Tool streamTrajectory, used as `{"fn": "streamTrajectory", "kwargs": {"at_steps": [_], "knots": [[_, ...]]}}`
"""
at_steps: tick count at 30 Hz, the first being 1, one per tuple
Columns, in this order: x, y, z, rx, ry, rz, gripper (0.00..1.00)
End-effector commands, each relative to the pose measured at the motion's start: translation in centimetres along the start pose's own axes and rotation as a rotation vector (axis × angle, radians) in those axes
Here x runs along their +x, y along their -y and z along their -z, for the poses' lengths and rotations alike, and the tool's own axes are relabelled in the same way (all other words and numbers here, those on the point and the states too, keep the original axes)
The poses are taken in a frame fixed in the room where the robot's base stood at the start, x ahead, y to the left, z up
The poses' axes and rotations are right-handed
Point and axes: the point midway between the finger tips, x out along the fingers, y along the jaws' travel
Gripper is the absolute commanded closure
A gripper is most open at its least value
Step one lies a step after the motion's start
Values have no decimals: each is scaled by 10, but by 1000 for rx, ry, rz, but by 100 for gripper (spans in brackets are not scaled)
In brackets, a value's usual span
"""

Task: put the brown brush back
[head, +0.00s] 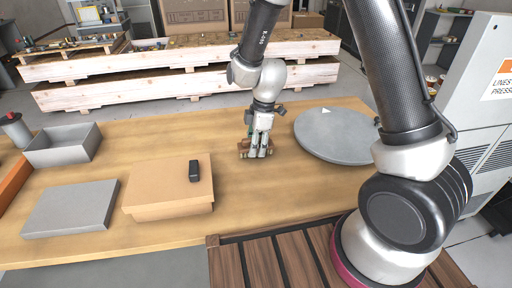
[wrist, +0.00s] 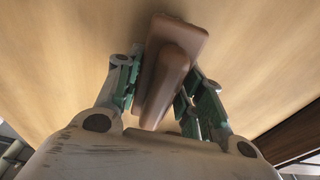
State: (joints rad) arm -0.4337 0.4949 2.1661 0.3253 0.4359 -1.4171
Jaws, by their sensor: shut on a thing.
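The brown brush (wrist: 172,62) is between the two fingers of my gripper (wrist: 160,95) in the wrist view, with its block pointing away from the palm. In the head view my gripper (head: 258,150) is low over the wooden table, and a small part of the brush (head: 243,151) shows at the fingertips. The gripper is shut on the brush. The fingers hide part of it, and I cannot tell whether it touches the tabletop.
A round grey disc (head: 335,134) lies just right of my gripper. To the left are a cardboard box (head: 160,200) with a black object (head: 194,171) on it, a grey flat panel (head: 70,209) and an open grey tray (head: 64,146). The table (head: 270,200) is clear in front.

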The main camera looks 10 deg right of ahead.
Motion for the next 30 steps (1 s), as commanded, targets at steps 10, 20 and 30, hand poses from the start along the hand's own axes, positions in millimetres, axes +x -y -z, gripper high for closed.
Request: {"fn": "streamTrajectory", "kwargs": {"at_steps": [10,20,30], "knots": [[10,0,-2,0,0,0,88],[11,0,-2,0,0,0,40],[-4,-1,-1,-1,-2,-4,40]]}}
